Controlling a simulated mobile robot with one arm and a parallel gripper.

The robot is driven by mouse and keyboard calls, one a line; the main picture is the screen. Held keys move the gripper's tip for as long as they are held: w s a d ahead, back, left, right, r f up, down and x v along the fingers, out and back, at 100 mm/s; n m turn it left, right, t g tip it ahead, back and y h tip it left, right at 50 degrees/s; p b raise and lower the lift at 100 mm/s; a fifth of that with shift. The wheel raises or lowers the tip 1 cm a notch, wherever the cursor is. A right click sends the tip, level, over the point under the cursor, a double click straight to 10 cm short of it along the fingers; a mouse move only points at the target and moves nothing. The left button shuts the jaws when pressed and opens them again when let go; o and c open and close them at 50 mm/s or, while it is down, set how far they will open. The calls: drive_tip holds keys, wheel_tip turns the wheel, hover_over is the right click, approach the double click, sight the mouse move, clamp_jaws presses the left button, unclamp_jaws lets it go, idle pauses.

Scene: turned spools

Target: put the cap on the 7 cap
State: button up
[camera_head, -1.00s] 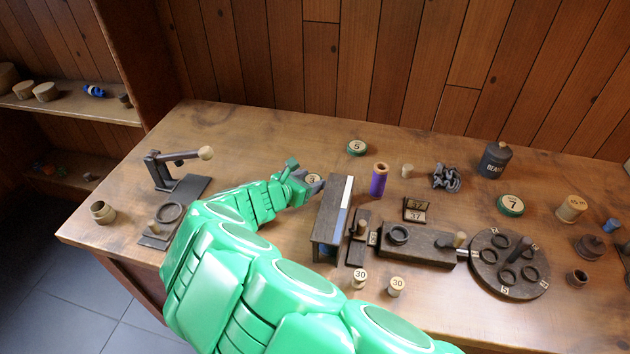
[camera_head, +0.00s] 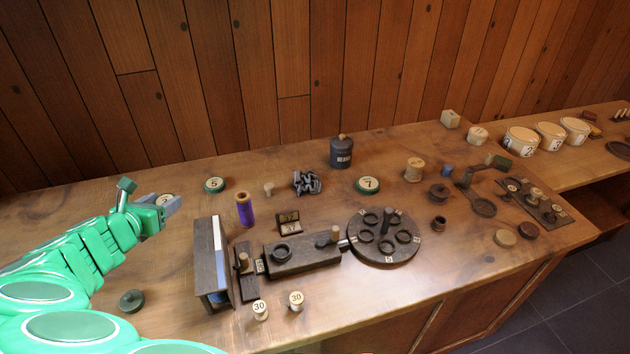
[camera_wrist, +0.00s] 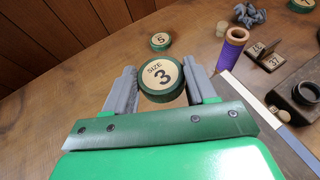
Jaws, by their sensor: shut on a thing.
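My gripper (camera_head: 172,204) is at the left of the bench, shut on a round cap marked "SIZE 3" (camera_wrist: 162,76). In the wrist view the cap sits between the two grey fingers, its pale label facing the camera. In the head view it is partly hidden by the fingers (camera_head: 165,198). The cap marked 7 (camera_head: 367,184), green-rimmed with a pale top, lies on the bench well to the right of my gripper, behind the round dark turntable. A similar cap marked 5 (camera_head: 214,185) lies nearer, just right of my gripper; it also shows in the wrist view (camera_wrist: 160,41).
Between my gripper and the 7 cap stand a purple spool (camera_head: 244,211), a small pale peg (camera_head: 268,189) and a grey crumpled piece (camera_head: 307,182). A dark canister (camera_head: 341,153) stands behind the 7 cap. The turntable (camera_head: 384,256) is in front of it.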

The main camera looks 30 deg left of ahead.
drive_tip(key=w+d+m+h, duration=0.5)
drive_tip(key=w+d+h, duration=0.1)
drive_tip(key=w+d, duration=1.25)
drive_tip(key=w+d+m+g+h, duration=0.1)
drive_tip(key=w+d+m+h, duration=0.15)
drive_tip(key=w+d, duration=0.6)
drive_tip(key=w+d+m+h, duration=0.25)
drive_tip(key=w+d, duration=0.25)
drive_tip(key=d, duration=0.7)
hover_over(365, 185)
drive_tip(key=f, duration=0.9)
drive_tip(key=shift+s, duration=0.2)
drive_tip(key=shift+w+a+f, duration=0.1)
drive_tip(key=shift+w+f, duration=0.2)
drive_tip(key=shift+f, duration=1.55)
drive_tip(key=shift+f, duration=0.15)
